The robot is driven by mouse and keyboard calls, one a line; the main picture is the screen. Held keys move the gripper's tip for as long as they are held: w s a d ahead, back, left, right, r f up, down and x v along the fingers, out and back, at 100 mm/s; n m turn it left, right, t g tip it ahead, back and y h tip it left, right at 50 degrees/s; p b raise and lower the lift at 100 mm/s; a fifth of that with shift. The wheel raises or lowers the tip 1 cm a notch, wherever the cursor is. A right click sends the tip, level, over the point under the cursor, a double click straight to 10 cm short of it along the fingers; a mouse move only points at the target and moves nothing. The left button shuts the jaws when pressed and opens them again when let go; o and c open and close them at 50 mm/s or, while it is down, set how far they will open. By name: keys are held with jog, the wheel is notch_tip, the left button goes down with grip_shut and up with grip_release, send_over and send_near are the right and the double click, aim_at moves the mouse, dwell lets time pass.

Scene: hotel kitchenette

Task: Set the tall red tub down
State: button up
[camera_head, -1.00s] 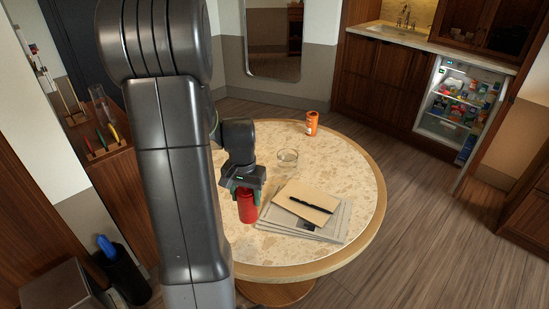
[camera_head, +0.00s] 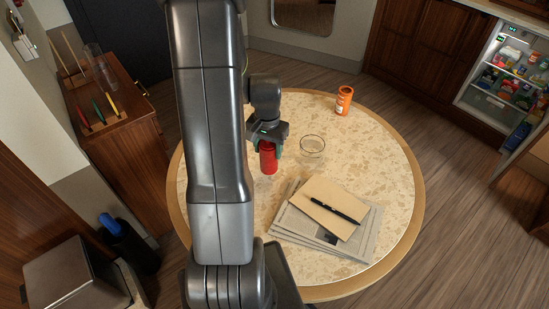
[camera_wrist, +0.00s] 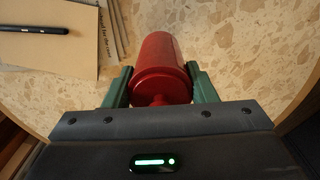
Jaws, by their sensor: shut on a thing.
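The tall red tub (camera_head: 268,158) is upright between the fingers of my gripper (camera_head: 268,148), over the round table (camera_head: 385,170). In the wrist view the red tub (camera_wrist: 160,62) fills the space between the two green fingers of my gripper (camera_wrist: 160,88), which are shut on its sides. In the head view it is left of the glass bowl and behind the newspapers. I cannot tell whether its base touches the tabletop. My arm hides part of the table's left side.
A glass bowl (camera_head: 312,146) stands close right of the tub. Newspapers (camera_head: 290,228) with a tan notebook (camera_head: 322,207) and a black pen (camera_head: 336,209) lie at the front. Bare tabletop shows between them and at the right.

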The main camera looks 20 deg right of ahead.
aim_at(268, 160)
jog(key=shift+f, duration=2.85)
jog(key=shift+f, duration=0.1)
jog(key=o, duration=1.1)
jog(key=shift+o, duration=0.2)
